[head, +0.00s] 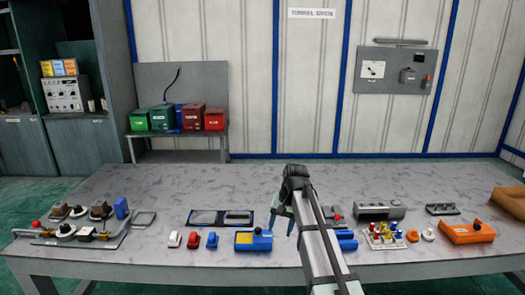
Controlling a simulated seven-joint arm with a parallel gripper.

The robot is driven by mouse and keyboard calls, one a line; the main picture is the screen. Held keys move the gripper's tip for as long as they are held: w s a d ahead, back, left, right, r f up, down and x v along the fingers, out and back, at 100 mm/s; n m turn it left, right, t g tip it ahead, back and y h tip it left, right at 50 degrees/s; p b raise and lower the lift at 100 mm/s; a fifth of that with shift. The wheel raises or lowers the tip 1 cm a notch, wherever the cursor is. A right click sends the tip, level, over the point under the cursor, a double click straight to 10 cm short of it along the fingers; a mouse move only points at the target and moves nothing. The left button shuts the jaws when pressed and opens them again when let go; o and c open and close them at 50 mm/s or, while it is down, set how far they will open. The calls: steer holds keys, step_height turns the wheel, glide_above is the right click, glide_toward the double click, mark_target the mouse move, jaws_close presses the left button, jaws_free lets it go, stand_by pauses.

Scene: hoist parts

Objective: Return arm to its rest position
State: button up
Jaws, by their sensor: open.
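My arm (318,240) reaches up from the bottom of the head view over the grey table (180,185), its dark joint at the top. My gripper (281,228) hangs below that joint, pointing down. Its jaws are open, and I see nothing between them.
A tray of parts (75,240) lies at the left. Small white, red and blue pieces (193,240) sit near the middle front. A rack of coloured pegs (384,236) and an orange box (468,232) stand at the right. The table's back middle is clear.

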steer(key=s+d+f+g, duration=0.1)
steer(key=s+d+f, duration=0.2)
steer(key=s+f, duration=0.75)
steer(key=s+d+f+g, duration=0.2)
steer(key=s+f, duration=0.5)
steer(key=f, duration=0.6)
steer(key=s+d+f+g, duration=0.1)
steer(key=s+d+f, duration=0.2)
steer(key=s+f, duration=0.65)
steer(key=s+d+f+n+g+h, duration=0.1)
steer(key=s+f, duration=0.7)
steer(key=s, duration=0.3)
steer(key=s+d+f+n+g+h, duration=0.1)
steer(key=s+f, duration=0.8)
steer(key=s, duration=0.3)
steer(key=shift+s+d+f, duration=0.2)
steer(key=shift+d, duration=0.1)
